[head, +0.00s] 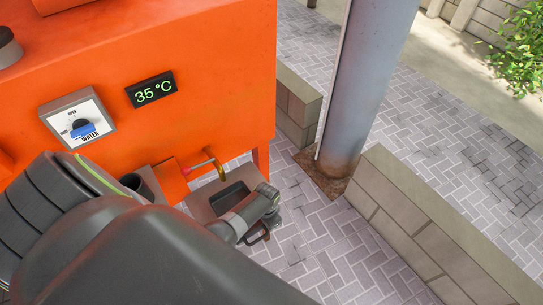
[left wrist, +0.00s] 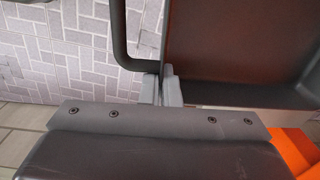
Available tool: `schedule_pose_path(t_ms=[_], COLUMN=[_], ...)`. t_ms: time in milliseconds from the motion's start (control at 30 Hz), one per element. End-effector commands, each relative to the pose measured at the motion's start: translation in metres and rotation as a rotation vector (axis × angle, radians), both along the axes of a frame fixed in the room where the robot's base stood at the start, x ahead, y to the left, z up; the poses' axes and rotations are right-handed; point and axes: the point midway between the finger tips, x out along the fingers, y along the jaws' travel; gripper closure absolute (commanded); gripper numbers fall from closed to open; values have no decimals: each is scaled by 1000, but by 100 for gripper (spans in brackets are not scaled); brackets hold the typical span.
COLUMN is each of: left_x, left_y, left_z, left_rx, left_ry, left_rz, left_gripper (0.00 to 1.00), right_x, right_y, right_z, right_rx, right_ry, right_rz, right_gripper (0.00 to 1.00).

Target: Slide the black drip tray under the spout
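The black drip tray (head: 232,197) lies low at the foot of the orange machine. The brass spout (head: 219,170) hangs over its back edge, as seen in the head view. The tray's dark inside (left wrist: 235,50) and its loop handle (left wrist: 120,38) show in the left wrist view. My left gripper (head: 268,205) is at the tray's right side. Its fingers (left wrist: 160,90) are close together on the tray's thin side wall, next to the handle, one inside and one outside. Part of the tray is hidden by my left arm. My right gripper is not in view.
The orange machine (head: 200,60) carries a 35°C display (head: 151,91) and a water knob (head: 81,127). A grey post (head: 368,80) and low block walls (head: 410,215) stand to the right. Clear paving (head: 320,235) lies between the tray and the wall.

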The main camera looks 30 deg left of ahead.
Motion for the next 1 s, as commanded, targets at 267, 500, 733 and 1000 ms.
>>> schedule_pose_path(t_ms=[267,500,733,1000], left_x=[11,20,29,32], left_y=[27,48,67,77], left_z=[-1,-1,-1,-1], left_rx=[3,3,2,1], left_ry=[-1,-1,-2,-1], left_rz=[0,0,0,0], left_gripper=[100,100,100,100], right_x=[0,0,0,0], right_y=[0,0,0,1], right_z=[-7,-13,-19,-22], right_rx=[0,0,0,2], right_ry=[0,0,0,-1], right_rz=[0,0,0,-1], right_gripper=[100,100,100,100])
